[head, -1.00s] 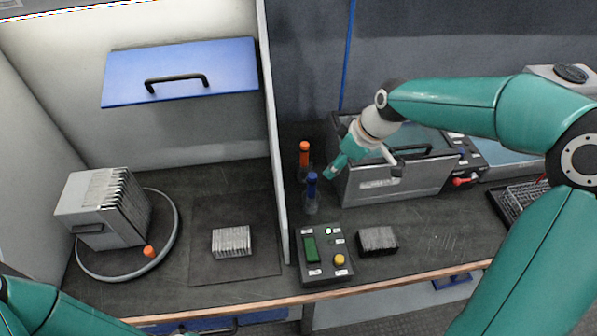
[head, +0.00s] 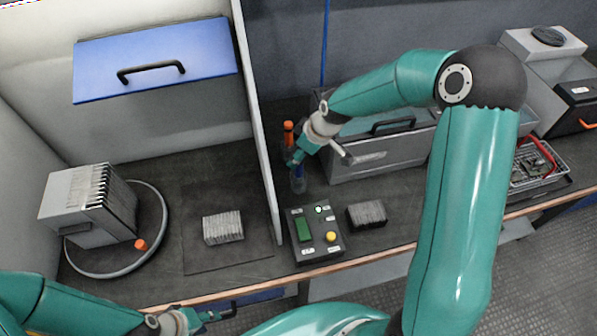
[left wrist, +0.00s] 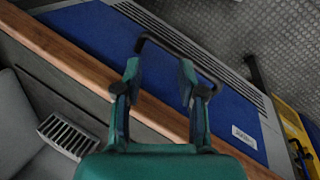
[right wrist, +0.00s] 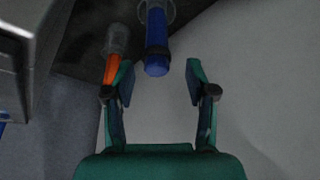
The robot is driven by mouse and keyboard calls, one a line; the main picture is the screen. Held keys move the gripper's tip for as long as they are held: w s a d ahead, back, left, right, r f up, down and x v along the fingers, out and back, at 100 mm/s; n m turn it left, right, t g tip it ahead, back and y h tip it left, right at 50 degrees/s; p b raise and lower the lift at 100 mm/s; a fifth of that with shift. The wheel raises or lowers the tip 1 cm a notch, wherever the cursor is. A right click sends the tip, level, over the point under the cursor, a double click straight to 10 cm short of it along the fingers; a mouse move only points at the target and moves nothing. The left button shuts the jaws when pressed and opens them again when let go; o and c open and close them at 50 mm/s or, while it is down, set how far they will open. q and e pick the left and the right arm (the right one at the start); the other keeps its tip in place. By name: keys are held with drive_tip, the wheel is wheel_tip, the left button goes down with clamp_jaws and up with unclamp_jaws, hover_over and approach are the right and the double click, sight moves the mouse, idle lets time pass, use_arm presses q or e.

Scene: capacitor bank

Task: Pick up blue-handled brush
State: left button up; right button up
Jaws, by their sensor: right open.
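The blue-handled brush (head: 298,182) stands upright in a clear holder on the bench, right of the white partition. My right gripper (head: 293,160) is at its handle and partly hides it. In the right wrist view the blue handle (right wrist: 157,50) lies ahead of the open, empty fingers (right wrist: 160,72), nearer the left-right middle. An orange-handled brush (head: 288,130) stands behind it; it also shows beside the left finger in the right wrist view (right wrist: 112,65). My left gripper (head: 222,314) is open and empty below the bench's front edge, near a dark drawer handle (left wrist: 185,55).
A grey case (head: 372,164) stands close right of the brushes. The white partition (head: 258,130) is close on the left.

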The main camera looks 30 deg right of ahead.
sight(299, 172)
drive_tip(key=p+x, duration=0.1)
drive_tip(key=x, duration=0.3)
drive_tip(key=shift+d+f+p, duration=0.15)
drive_tip(key=shift+f+p, duration=0.2)
drive_tip(key=shift+p, duration=0.05)
drive_tip(key=shift+w+f, duration=0.2)
drive_tip(key=shift+f, duration=0.1)
clamp_jaws()
